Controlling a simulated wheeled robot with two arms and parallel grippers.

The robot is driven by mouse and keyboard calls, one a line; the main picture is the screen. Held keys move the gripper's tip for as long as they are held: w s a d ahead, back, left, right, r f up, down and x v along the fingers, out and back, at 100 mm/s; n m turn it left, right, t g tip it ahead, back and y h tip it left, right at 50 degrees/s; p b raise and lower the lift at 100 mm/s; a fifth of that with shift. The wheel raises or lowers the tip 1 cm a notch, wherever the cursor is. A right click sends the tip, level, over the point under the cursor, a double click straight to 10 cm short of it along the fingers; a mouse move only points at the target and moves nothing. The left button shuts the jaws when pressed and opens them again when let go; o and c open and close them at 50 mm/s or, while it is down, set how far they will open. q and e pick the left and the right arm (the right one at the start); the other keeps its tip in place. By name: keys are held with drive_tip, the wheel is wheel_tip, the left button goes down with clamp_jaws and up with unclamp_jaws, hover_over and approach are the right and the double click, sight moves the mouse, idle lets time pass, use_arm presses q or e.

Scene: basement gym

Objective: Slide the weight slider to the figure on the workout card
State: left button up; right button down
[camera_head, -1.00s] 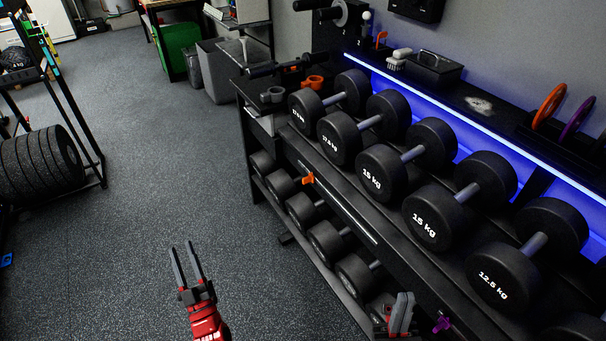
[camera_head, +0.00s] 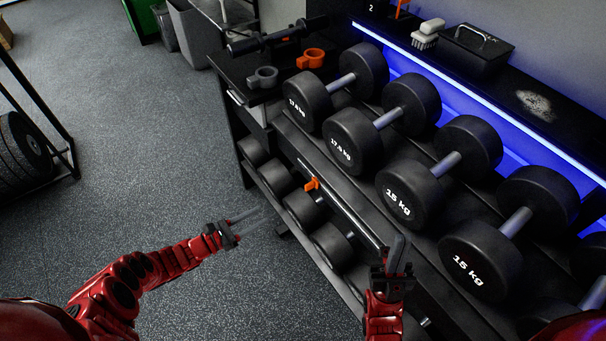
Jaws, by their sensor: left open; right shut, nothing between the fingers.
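A small orange slider (camera_head: 312,184) sits on a dark rail (camera_head: 345,210) that runs along the front of the dumbbell rack, between the upper and lower rows. Any figures on the rail are too small to read. My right gripper (camera_head: 396,254) is shut and empty, upright in front of the rack, to the right of and nearer than the slider. It covers part of the rail's near end. My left gripper (camera_head: 249,218) is open and empty over the floor, left of the slider, with its fingers pointing right. I cannot make out a workout card.
Large dumbbells (camera_head: 410,195) fill the upper shelf and smaller ones (camera_head: 302,207) the lower.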

sight(311, 185)
use_arm(q)
drive_tip(key=r+b+x, duration=0.1)
drive_tip(key=b+x, duration=0.3)
drive_tip(key=x, duration=1.3)
drive_tip(key=shift+r, duration=0.35)
drive_tip(key=shift+w+d, duration=0.1)
drive_tip(key=shift+d, duration=0.05)
clamp_jaws()
idle(0.4)
